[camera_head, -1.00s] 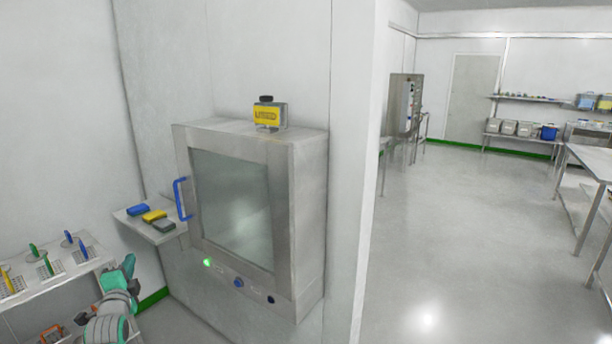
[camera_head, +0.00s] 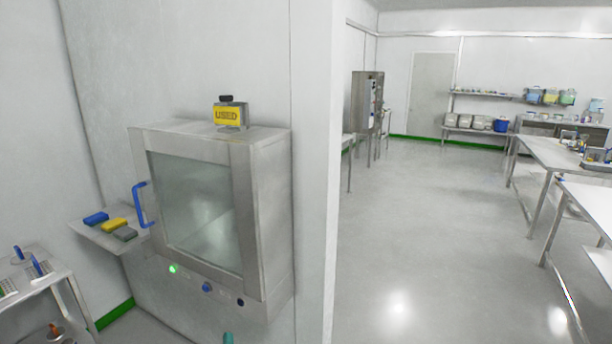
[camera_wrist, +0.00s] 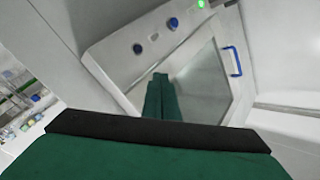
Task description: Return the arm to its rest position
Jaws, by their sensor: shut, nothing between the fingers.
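My gripper (camera_wrist: 160,78) shows in the wrist view, its two dark green fingers close together with nothing between them. Behind the fingers in that view is the steel cabinet with a glass door (camera_wrist: 195,85), seen tilted. I cannot tell how far the fingertips are from it. In the head view only a small teal piece of my arm (camera_head: 228,338) shows at the bottom edge, below the cabinet (camera_head: 270,190). The gripper itself and most of the arm are outside the head view.
The cabinet has a blue handle (camera_head: 143,205) and a yellow "USED" sign (camera_head: 228,114) on top. A shelf (camera_head: 85,229) with blue, yellow and grey blocks is at its left. A rack (camera_head: 60,277) stands lower left. Open floor (camera_head: 420,240) lies right, with steel tables (camera_head: 560,160) beyond.

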